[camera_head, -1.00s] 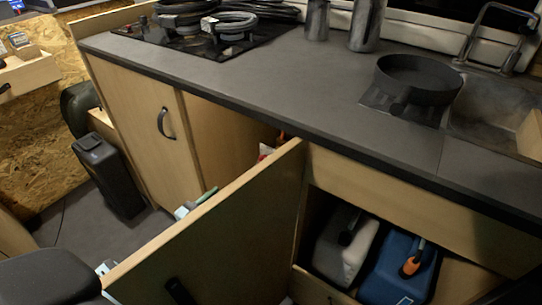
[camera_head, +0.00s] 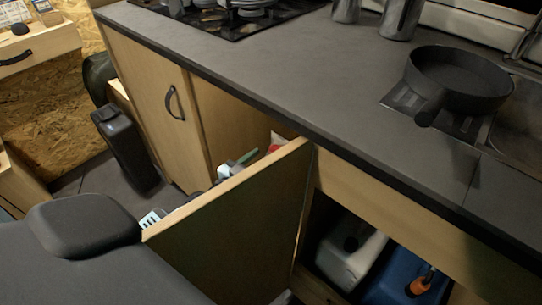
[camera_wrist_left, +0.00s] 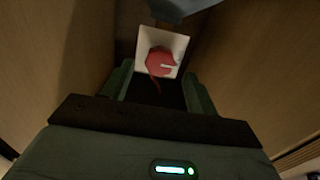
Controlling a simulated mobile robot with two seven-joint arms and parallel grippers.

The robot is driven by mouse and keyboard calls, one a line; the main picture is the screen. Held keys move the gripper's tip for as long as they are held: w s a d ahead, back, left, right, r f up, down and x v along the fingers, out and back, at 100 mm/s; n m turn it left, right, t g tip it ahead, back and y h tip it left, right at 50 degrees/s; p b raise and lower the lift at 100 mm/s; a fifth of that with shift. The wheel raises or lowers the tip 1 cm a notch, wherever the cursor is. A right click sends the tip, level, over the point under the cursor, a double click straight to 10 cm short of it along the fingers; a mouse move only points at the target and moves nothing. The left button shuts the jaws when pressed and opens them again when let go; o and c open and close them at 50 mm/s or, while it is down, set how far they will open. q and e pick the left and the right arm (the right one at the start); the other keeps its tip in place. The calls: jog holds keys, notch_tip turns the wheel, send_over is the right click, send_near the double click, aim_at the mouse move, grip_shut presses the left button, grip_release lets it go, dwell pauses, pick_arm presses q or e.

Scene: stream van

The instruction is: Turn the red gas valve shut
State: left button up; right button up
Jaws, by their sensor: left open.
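The red valve knob (camera_wrist_left: 160,62) sits in front of a pale square plate (camera_wrist_left: 175,42) in the left wrist view, deep between wooden walls. It has a notch on its right side. My left gripper (camera_wrist_left: 158,92) is open, its dark green fingers on either side below the knob in the picture. Nothing shows between the fingers, and I cannot tell whether they touch the knob. In the head view the open cabinet door (camera_head: 235,225) hides most of that arm. A small red and white patch (camera_head: 275,142) shows behind the door's top edge; I cannot tell what it is.
The dark countertop (camera_head: 300,90) overhangs the cabinet and carries a black pan (camera_head: 458,80) by the sink. A pale canister (camera_head: 350,255) and a blue canister (camera_head: 400,278) stand in the open compartment right of the door. A black case (camera_head: 125,150) stands on the floor at left.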

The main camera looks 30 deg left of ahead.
pick_arm(q)
jog(key=w, duration=0.3)
jog(key=shift+w+d+b, duration=0.25)
jog(key=shift+w+b, duration=0.05)
pick_arm(e)
jog(key=shift+w+d+f, duration=0.2)
jog(key=shift+w+f, duration=0.1)
jog(key=shift+w, duration=0.2)
pick_arm(q)
jog(key=shift+c, duration=0.3)
jog(key=c, duration=0.9)
jog(key=shift+c, duration=0.2)
pick_arm(e)
jog(key=shift+s+a, duration=0.1)
jog(key=shift+s, duration=0.3)
